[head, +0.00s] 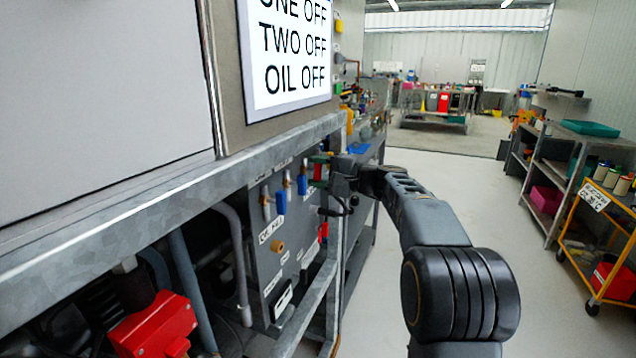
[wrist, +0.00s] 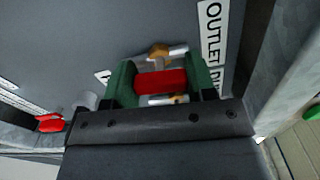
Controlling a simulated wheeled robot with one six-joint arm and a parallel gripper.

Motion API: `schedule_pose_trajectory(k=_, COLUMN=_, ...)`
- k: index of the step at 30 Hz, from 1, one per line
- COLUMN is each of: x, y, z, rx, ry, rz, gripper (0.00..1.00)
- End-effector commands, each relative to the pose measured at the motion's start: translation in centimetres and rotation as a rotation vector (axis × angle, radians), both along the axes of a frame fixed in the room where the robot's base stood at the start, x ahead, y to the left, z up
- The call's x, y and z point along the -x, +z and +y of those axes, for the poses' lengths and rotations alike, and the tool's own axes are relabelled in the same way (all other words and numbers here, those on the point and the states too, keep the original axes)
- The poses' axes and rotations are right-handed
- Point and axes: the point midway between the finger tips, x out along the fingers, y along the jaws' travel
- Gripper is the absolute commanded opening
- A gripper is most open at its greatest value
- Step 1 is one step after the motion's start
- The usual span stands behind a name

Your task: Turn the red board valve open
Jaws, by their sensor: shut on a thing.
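The red board valve has a red handle (wrist: 162,83) on a brass fitting, mounted on the grey board. My gripper (wrist: 161,70) has its two green fingers on either side of the red handle and is shut on it. In the head view, my gripper (head: 322,160) is at the upper right of the board, where only a little of the red handle (head: 318,173) shows. A label reading "OUTLET" is just right of the valve in the wrist view. My gripper's body hides the lower part of the valve.
Blue-handled valves (head: 281,202) are left of my gripper on the board (head: 268,285). Another red handle (head: 323,232) is lower down; a red handle also shows in the wrist view (wrist: 50,123). A metal frame rail (head: 150,195) runs above the board.

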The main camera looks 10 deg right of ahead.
Motion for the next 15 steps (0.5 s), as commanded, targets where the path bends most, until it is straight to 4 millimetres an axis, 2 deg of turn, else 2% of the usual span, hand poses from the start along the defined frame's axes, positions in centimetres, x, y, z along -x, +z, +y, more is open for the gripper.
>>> schedule_pose_trajectory(k=15, x=0.01, y=-0.12, z=0.02, rx=0.083, ry=0.001, rz=-0.113, gripper=0.27)
